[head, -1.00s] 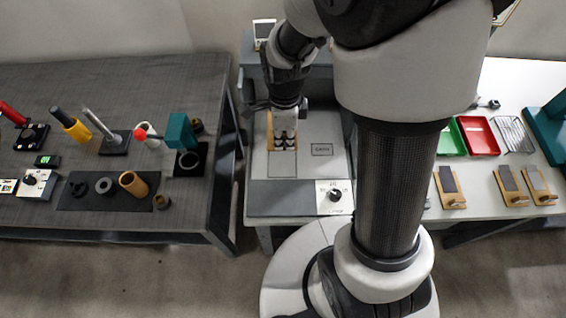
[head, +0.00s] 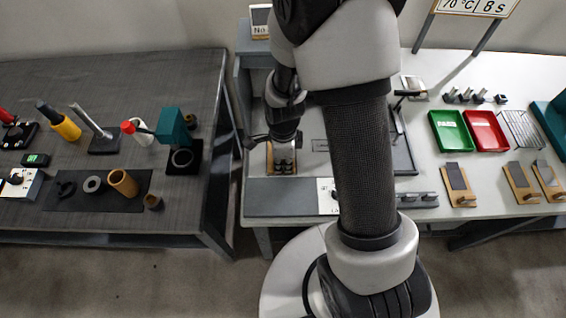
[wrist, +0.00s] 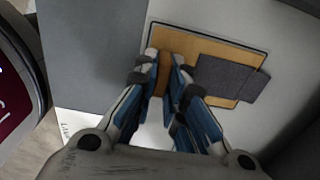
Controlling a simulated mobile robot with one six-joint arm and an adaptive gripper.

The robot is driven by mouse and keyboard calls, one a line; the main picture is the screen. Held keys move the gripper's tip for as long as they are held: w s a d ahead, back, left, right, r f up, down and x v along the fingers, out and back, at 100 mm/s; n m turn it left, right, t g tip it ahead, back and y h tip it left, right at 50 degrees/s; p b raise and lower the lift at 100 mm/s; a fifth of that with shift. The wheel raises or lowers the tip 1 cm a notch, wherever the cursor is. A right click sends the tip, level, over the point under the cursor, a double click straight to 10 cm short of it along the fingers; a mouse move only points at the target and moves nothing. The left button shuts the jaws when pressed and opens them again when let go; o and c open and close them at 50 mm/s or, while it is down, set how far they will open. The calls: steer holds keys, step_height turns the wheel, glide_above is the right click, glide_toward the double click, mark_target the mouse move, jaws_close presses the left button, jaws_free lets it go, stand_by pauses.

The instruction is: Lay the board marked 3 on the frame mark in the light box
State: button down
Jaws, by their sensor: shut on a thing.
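My gripper (head: 284,142) is low over the light box (head: 257,165) and shut on a tan wooden board (head: 284,169). In the wrist view my gripper (wrist: 168,62) grips the near part of the board (wrist: 205,43). A dark grey sheet (wrist: 226,78) on the board reaches past its right edge. The thin dark outline of the frame mark (wrist: 212,36) shows just beyond the board's far edge, with the board mostly inside it. I cannot tell whether the board touches the surface. No number is readable on it; the fingers hide part of it.
On the right bench are a green tray (head: 451,132), a red tray (head: 485,131), a wire rack (head: 521,129) and wooden boards with grey pads (head: 459,184). The left bench (head: 120,75) holds several tools.

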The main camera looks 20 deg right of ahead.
steer(key=shift+f, duration=0.1)
steer(key=c, duration=1.7)
jaws_free()
steer(key=shift+o, duration=0.2)
steer(key=shift+r, duration=0.2)
steer(key=s+r+n+t+p, duration=0.15)
steer(key=r+n, duration=0.35)
steer(key=r, duration=0.8)
steer(key=s+r+n+t+p, duration=0.1)
steer(key=s+r+n+p, duration=0.25)
steer(key=r, duration=0.95)
steer(key=s+r+n+t, duration=0.2)
steer(key=s+r+n, duration=0.6)
steer(key=n, duration=0.5)
steer(key=shift+s, duration=1.05)
